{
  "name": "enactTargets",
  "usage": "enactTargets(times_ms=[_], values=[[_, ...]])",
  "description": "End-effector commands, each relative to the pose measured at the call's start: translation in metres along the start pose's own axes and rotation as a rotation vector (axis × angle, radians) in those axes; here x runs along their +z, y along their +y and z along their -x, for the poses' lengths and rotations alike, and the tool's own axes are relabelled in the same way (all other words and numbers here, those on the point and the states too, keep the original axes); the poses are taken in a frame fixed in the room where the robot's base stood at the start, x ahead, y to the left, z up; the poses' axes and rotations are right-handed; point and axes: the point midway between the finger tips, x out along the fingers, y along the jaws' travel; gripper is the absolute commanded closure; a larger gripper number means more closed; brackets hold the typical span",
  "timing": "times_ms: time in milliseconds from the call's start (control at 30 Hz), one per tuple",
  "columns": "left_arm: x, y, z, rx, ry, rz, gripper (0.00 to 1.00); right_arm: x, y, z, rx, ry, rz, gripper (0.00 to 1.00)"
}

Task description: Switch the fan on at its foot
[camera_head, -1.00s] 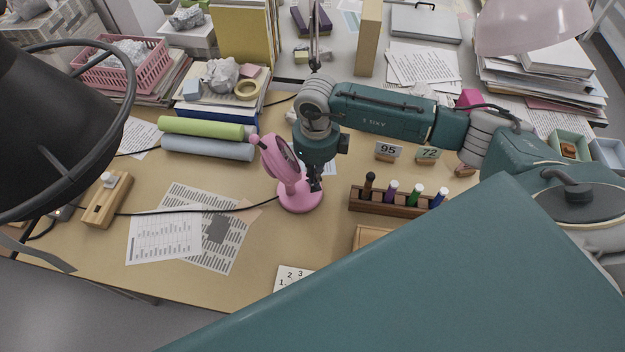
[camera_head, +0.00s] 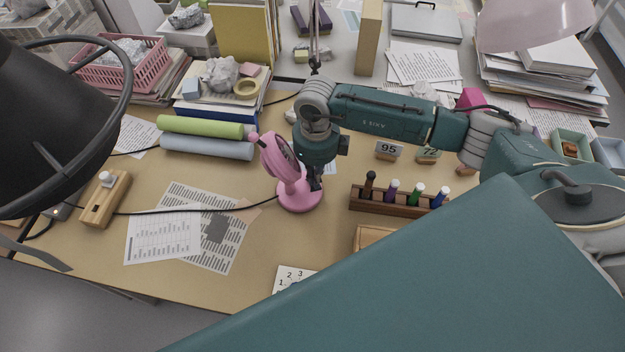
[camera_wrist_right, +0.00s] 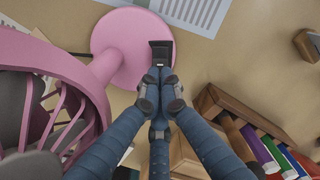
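The pink desk fan (camera_head: 281,160) stands on the table in the head view, its round foot (camera_head: 299,198) flat on the top. In the right wrist view the fan's cage (camera_wrist_right: 75,95) is at the left and the foot (camera_wrist_right: 120,45) at the top. A black switch (camera_wrist_right: 161,50) sits on the foot's right part. My right gripper (camera_wrist_right: 159,78) points down with its fingers together and empty, the tips right at the switch. I cannot tell whether they touch it. In the head view the right gripper (camera_head: 316,184) is beside the fan's stem. My left gripper is not in view.
A wooden rack (camera_head: 400,205) with several markers stands right of the fan. A black cable (camera_head: 200,212) runs left from the foot, over printed sheets (camera_head: 165,235). Green and blue rolls (camera_head: 205,147) lie behind left. A large black lampshade (camera_head: 50,130) fills the left edge.

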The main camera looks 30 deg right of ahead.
Motion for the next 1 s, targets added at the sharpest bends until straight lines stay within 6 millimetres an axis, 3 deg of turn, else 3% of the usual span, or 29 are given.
enactTargets(times_ms=[1000], values=[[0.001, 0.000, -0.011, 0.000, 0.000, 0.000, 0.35, 0.000, 0.001, -0.014, 0.002, 0.001, 0.002, 1.00]])
